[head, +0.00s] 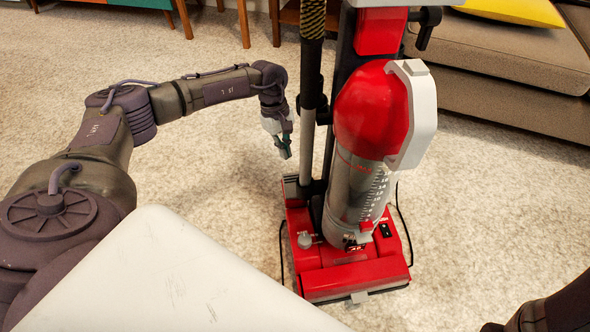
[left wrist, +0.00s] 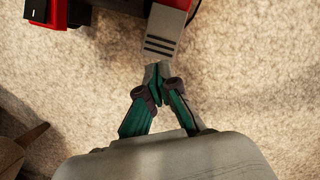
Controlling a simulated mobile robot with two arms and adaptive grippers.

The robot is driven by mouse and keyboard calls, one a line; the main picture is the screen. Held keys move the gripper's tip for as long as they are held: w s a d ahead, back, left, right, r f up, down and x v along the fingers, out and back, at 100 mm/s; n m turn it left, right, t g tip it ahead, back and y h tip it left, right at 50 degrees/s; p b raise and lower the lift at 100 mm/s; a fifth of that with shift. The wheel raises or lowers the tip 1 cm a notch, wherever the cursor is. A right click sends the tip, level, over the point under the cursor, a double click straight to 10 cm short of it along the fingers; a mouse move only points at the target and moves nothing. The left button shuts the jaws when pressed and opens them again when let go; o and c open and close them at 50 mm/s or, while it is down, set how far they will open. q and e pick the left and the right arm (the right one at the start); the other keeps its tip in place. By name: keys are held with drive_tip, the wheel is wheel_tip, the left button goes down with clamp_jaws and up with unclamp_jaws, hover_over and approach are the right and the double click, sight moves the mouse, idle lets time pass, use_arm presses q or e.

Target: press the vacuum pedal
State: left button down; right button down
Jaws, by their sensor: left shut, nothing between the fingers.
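The red upright vacuum (head: 372,115) stands on the carpet, its red base (head: 345,277) on the floor. In the left wrist view, a grey ridged pedal (left wrist: 163,38) sticks out beside the red and black housing (left wrist: 50,14). In the head view I cannot make out this pedal clearly. My left gripper (head: 285,150) points down beside the vacuum's left rear, above the base. In the left wrist view its shut, empty fingertips (left wrist: 158,74) appear just below the pedal's near end; I cannot tell whether they touch it. My right gripper is out of view.
A grey hose tube (head: 309,100) rises along the vacuum's left side. A black cord (head: 405,225) hangs at its right. A sofa (head: 500,60) with a yellow cushion (head: 515,10) stands at the back right. Open carpet (head: 215,190) lies left of the vacuum.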

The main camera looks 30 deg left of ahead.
sight(291, 177)
use_arm(q)
drive_tip(key=shift+f, duration=0.1)
drive_tip(key=b+x, duration=0.4)
drive_tip(key=x, duration=0.2)
drive_tip(key=shift+d+f, duration=0.1)
drive_tip(key=shift+f, duration=0.05)
drive_tip(key=shift+d+f+b, duration=0.15)
drive_tip(key=shift+f+b, duration=0.1)
drive_tip(key=shift+b, duration=0.15)
